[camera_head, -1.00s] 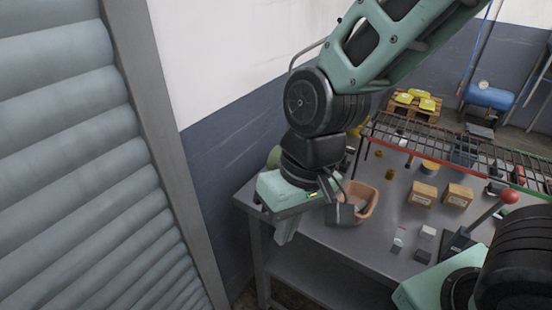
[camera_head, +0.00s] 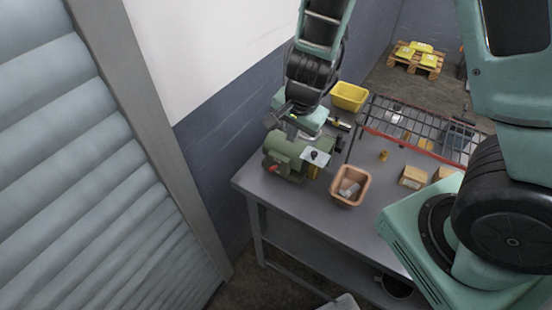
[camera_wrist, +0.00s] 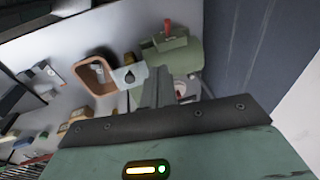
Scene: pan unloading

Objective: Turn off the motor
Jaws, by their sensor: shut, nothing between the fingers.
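My gripper (camera_wrist: 157,86) is shut and empty, just above or beside the motor. I cannot tell whether it touches it.
An orange-brown bin (camera_head: 350,200) with grey parts stands right of the motor. A yellow bin (camera_head: 349,96) is behind it. A wire rack (camera_head: 425,130) and cardboard boxes (camera_head: 413,177) are farther right. A blue-grey wall (camera_head: 215,130) rises close behind the bench.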

